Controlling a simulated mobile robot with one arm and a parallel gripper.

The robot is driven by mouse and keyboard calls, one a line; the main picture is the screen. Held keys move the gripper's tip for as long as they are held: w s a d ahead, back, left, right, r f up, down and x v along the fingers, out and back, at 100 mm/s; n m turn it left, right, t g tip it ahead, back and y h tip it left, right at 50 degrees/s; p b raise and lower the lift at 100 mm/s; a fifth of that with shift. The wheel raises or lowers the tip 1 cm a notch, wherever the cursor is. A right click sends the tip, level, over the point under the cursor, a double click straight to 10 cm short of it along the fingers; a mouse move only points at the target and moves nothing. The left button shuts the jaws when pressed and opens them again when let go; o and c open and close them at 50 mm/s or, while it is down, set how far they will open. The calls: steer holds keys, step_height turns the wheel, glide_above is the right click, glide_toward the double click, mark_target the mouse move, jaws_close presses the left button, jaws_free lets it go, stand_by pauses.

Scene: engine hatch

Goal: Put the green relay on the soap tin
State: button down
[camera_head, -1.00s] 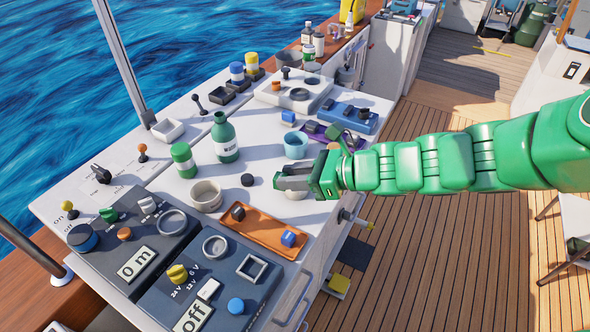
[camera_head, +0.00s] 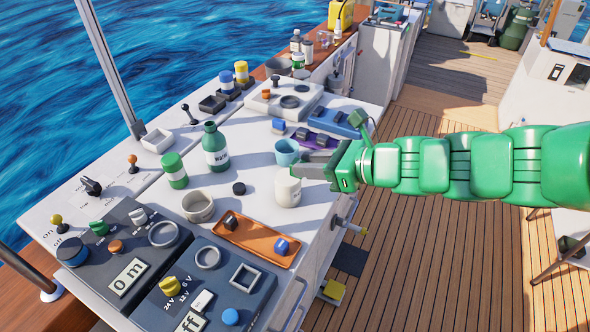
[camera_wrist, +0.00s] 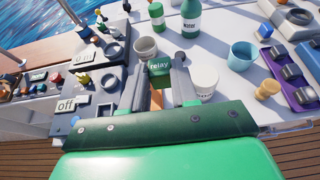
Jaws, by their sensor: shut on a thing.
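The green relay (camera_wrist: 159,66), labelled "relay", is between the fingertips of my gripper (camera_wrist: 161,75) in the wrist view. My gripper (camera_head: 303,168) is shut on it, above the right edge of the white worktop. A white cylindrical tin (camera_head: 287,188), which looks like the soap tin, stands upright on the worktop just below the fingertips. In the wrist view the tin (camera_wrist: 204,79) is right of the right finger. Its lettering is partly hidden and too small to read.
A light blue cup (camera_head: 287,151) stands behind the tin. An orange tray (camera_head: 258,240) with small blocks lies in front. Open deck lies right of the worktop.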

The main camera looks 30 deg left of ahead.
steer(key=w+a+f, duration=0.3)
steer(key=w+a, duration=0.1)
steer(key=w, duration=0.1)
glide_above(297, 180)
steer(key=s, duration=0.1)
steer(key=f, duration=0.4)
steer(key=shift+d+f, duration=0.3)
steer(key=shift+d, duration=0.05)
steer(key=shift+w+a+f, duration=0.4)
steer(key=shift+w+f, duration=0.15)
steer(key=shift+f, duration=1.65)
steer(key=shift+f, duration=0.15)
steer(key=c, duration=0.9)
jaws_free()
steer(key=shift+o, duration=0.2)
